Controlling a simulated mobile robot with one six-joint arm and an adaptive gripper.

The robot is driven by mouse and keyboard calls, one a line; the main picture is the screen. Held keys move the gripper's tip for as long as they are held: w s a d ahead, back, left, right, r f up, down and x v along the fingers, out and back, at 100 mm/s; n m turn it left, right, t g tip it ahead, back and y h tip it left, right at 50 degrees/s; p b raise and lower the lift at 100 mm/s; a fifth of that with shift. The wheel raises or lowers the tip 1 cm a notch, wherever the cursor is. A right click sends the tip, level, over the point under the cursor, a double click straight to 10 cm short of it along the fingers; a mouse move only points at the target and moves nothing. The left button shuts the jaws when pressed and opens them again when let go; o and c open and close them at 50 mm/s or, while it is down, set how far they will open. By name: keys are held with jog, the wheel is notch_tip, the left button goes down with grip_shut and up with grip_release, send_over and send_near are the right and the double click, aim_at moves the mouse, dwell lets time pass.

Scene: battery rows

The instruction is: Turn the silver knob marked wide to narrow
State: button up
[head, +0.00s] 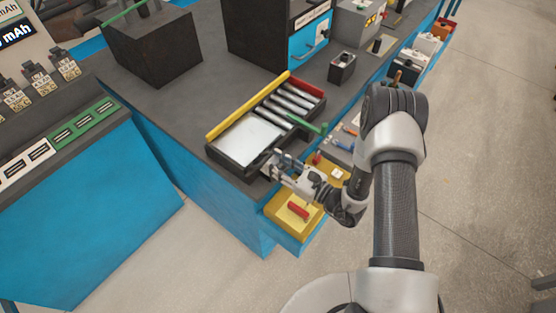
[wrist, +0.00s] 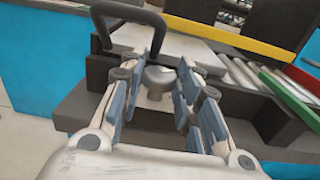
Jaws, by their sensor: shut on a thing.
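A grey-silver knob (wrist: 158,78) stands at the front of the dark roller unit (head: 222,152) on the bench, between the blue-padded fingers of my gripper (wrist: 163,72). The fingers are shut on it, one on each side. In the wrist view, a curved dark handle (wrist: 127,10) rises just beyond the left finger. In the head view, my gripper (head: 274,162) is at the near front corner of the roller unit, and the knob is too small and covered to make out. No wide or narrow marking is readable.
The unit carries a pale plate (head: 249,138), metal rollers (head: 292,100), a yellow rail (head: 240,108) and a green bar (head: 305,124). Yellow trays (head: 290,226) with small parts are below my gripper. Dark boxes stand behind on the bench.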

jog(key=shift+a+m+t+h, duration=0.15)
jog(key=shift+m+t+h, duration=0.7)
jog(key=shift+t, duration=0.25)
jog(key=o, duration=0.8)
jog(key=shift+c, duration=0.2)
jog(key=shift+s, duration=0.1)
jog(key=v, duration=1.2)
jog(key=shift+r, duration=0.15)
